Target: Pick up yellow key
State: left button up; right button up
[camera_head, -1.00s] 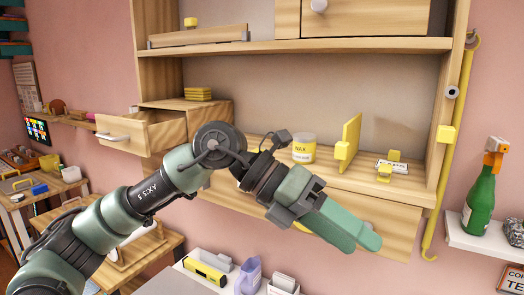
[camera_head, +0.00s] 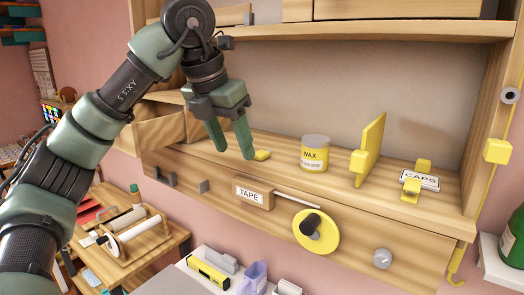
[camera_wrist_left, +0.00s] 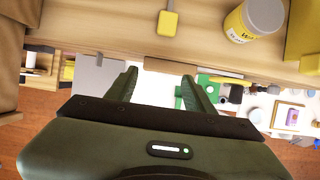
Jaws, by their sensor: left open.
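A small yellow piece that looks like the yellow key (camera_head: 262,155) lies flat on the wooden shelf, left of the wax tin. In the left wrist view the yellow key (camera_wrist_left: 168,22) shows a squarish head and a thin shank pointing away. My left gripper (camera_head: 235,150) points down with its two fingers apart and nothing between them. It is just left of the key in the head view. In the left wrist view the gripper (camera_wrist_left: 160,78) has its fingertips below the shelf's front edge in the picture, and the key beyond them. My right gripper is not in view.
An open drawer (camera_head: 160,127) is at left.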

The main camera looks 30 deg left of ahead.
aim_at(262, 152)
pick_arm(q)
jog(key=w, duration=0.1)
jog(key=w+p, duration=0.1)
jog(key=w, duration=0.2)
jog(key=shift+w+d+f, duration=0.15)
jog(key=shift+d, duration=0.15)
jog(key=shift+w+d+r+p, duration=0.1)
jog(key=shift+w+r+p, duration=0.05)
jog(key=shift+w+p, duration=0.45)
jog(key=shift+w+d+r+p, duration=0.1)
jog(key=shift+w+p, duration=0.4)
jog(key=shift+w, duration=0.15)
jog(key=x, duration=0.3)
jog(key=shift+w+d+p, duration=0.1)
jog(key=shift+w+p, duration=0.25)
jog(key=shift+w, duration=0.1)
jog(key=shift+w+f, duration=0.15)
jog(key=shift+f, duration=0.15)
grip_shut()
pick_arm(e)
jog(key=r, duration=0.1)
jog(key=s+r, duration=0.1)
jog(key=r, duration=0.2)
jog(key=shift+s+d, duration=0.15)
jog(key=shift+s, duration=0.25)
